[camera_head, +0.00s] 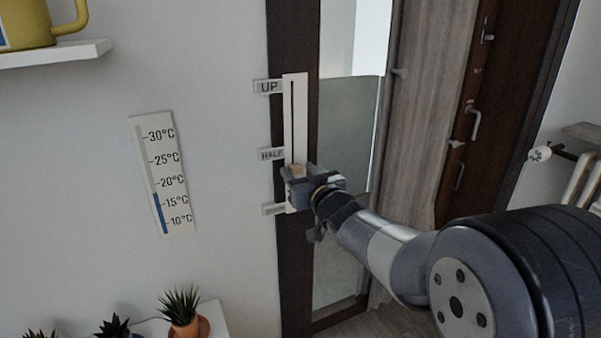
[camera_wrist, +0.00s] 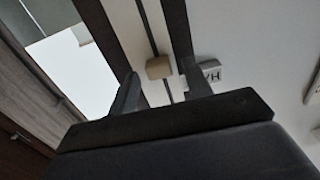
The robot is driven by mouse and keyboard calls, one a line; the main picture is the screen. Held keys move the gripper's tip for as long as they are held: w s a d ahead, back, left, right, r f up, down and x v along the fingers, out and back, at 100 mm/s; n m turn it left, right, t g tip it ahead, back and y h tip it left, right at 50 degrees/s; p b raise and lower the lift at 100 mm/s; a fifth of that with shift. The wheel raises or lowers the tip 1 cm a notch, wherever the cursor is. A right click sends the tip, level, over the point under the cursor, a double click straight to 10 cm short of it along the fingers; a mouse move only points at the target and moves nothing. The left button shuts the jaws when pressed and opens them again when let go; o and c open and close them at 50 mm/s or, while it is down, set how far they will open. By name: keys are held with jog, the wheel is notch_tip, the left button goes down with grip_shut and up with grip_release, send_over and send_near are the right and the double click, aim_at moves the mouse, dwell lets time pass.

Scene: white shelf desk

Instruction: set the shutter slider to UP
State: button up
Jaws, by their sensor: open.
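The shutter slider is a white vertical plate (camera_head: 301,118) with a dark slot, fixed on a dark frame. Labels beside it read UP (camera_head: 268,87) at the top and HALF (camera_head: 271,154) in the middle; a lower label (camera_head: 273,209) is too small to read. A tan slider knob (camera_head: 298,170) shows just below the HALF label, right above my gripper (camera_head: 297,178). In the wrist view the knob (camera_wrist: 159,67) sits on the slot between my two open fingers (camera_wrist: 155,92), with a gap on each side. My gripper hides the lower part of the plate.
A thermometer panel (camera_head: 163,172) hangs on the wall to the left. A shelf (camera_head: 60,54) with a yellow mug (camera_head: 30,25) is at upper left. Potted plants (camera_head: 183,308) stand at lower left. A curtain (camera_head: 432,110) and door (camera_head: 515,100) are to the right. The wall around UP is clear.

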jog(key=shift+c, duration=0.5)
grip_shut()
